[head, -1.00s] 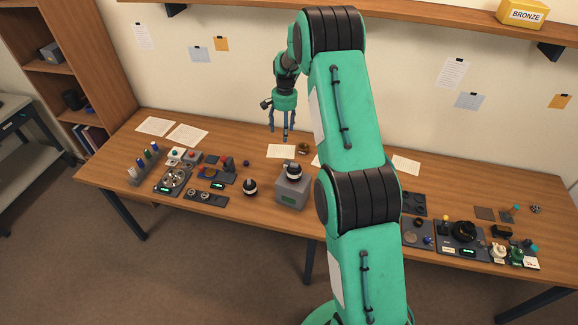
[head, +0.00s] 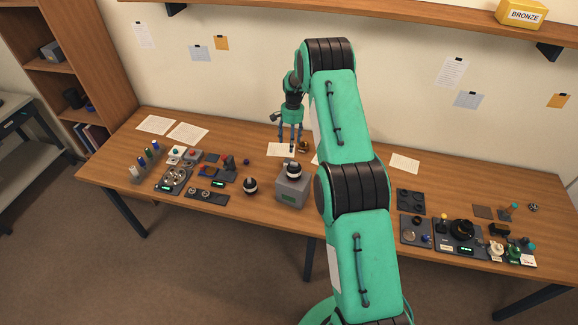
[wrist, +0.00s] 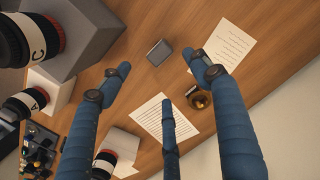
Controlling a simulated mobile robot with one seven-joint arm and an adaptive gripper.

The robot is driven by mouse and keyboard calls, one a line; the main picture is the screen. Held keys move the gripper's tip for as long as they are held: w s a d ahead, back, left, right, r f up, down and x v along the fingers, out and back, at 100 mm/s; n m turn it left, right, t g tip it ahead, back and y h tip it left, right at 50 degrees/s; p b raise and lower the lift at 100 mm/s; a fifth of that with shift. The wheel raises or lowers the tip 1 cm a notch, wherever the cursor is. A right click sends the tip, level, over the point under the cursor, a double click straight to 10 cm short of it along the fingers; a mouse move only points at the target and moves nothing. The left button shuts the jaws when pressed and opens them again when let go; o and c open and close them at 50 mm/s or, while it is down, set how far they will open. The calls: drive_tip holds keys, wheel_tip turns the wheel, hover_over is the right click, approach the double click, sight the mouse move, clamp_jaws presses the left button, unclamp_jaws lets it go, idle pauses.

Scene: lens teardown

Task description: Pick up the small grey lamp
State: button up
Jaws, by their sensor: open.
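A small grey box-shaped thing (wrist: 159,52) lies on the table in the wrist view. It is the only small grey item near my fingers and looks like the lamp, though no bulb or shade shows. My gripper (wrist: 158,76) has three blue fingers, spread apart and empty. The grey thing shows in the gap between two fingertips, beyond them and not touching. In the head view my gripper (head: 290,145) hangs fingers-down over the table, behind the large grey box (head: 292,190). I cannot clearly make out the small grey thing there.
A black-and-white lens (head: 294,170) sits on the large grey box, close to my gripper; another lens (head: 250,186) stands to its left. Paper sheets (wrist: 230,44) lie flat around. Parts trays (head: 206,198) fill the left side.

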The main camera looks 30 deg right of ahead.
sight(289, 160)
drive_tip(key=shift+s+a+f, duration=0.1)
drive_tip(key=shift+a+f, duration=0.05)
drive_tip(key=shift+f, duration=1.25)
drive_tip(key=shift+s+a+f, duration=0.1)
drive_tip(key=shift+a+f, duration=0.05)
drive_tip(key=shift+f, duration=1.2)
drive_tip(key=shift+s+a+f, duration=0.1)
drive_tip(key=shift+a+f, duration=0.05)
drive_tip(key=shift+f, duration=1.25)
drive_tip(key=shift+f, duration=0.1)
drive_tip(key=shift+s+a+f+p, duration=0.1)
drive_tip(key=shift+f+p, duration=0.25)
drive_tip(key=shift+f, duration=0.9)
drive_tip(key=shift+s+a+f+p, duration=0.1)
drive_tip(key=shift+f+p, duration=0.2)
drive_tip(key=shift+f, duration=0.95)
drive_tip(key=c, duration=1.6)
